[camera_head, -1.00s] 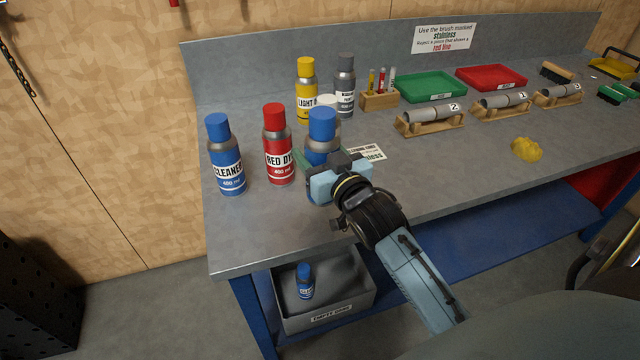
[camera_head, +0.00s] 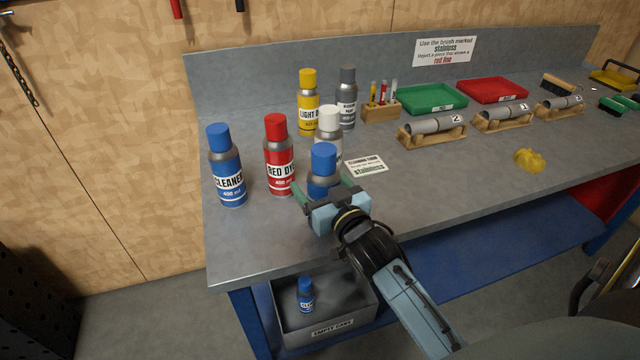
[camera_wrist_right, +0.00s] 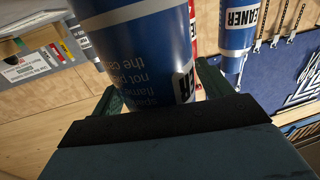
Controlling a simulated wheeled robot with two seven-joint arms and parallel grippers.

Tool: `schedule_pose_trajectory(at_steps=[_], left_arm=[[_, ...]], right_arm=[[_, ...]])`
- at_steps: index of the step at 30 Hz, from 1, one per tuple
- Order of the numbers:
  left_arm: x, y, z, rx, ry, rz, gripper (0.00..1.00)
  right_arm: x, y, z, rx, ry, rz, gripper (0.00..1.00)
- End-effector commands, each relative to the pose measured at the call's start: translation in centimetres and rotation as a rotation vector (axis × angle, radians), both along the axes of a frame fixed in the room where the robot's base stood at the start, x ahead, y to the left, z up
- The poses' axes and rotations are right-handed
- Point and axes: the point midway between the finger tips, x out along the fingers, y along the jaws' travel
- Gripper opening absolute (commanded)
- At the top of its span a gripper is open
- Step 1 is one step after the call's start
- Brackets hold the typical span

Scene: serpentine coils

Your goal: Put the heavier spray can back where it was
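A blue-capped spray can (camera_head: 322,165) stands upright near the front of the bench, between the fingers of my right gripper (camera_head: 322,188). The fingers look wider than the can, with a gap at its left side. In the right wrist view the can (camera_wrist_right: 145,45) fills the middle, between the green fingers (camera_wrist_right: 160,90); contact there is unclear. A blue CLEANER can (camera_head: 228,175) stands at the left, and it also shows in the wrist view (camera_wrist_right: 238,28). Which can is heavier does not show. My left gripper is not in view.
Red (camera_head: 279,160), white-capped (camera_head: 329,132), yellow (camera_head: 308,105) and grey (camera_head: 346,100) cans stand close by. A card (camera_head: 366,165) lies right of the held area. An EMPTY CANS bin (camera_head: 332,328) below holds a small blue can (camera_head: 305,294).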

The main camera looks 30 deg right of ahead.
Motion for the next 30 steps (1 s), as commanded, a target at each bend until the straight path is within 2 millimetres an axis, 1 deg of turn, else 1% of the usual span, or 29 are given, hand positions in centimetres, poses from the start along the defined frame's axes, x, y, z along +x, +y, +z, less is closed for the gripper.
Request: schedule_pose_trajectory(at_steps=[8,11,14,17,24,30], left_arm=[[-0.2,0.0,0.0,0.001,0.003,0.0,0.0],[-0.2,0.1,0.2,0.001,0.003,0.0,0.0],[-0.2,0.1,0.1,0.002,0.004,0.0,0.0],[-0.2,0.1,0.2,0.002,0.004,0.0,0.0],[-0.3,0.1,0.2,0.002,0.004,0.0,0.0],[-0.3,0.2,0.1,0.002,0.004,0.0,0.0]], right_arm=[[0.0,0.0,0.1,0.0,0.0,0.0,0.81],[-0.1,0.0,0.4,-0.001,0.0,0.0,0.81],[-1.2,0.1,0.2,0.0,0.002,0.0,0.81],[-2.9,0.3,0.2,0.002,0.003,0.0,0.81],[-7.7,0.6,0.1,0.001,0.003,-0.001,0.81],[-10.6,0.8,0.2,0.001,0.002,0.0,0.81]])
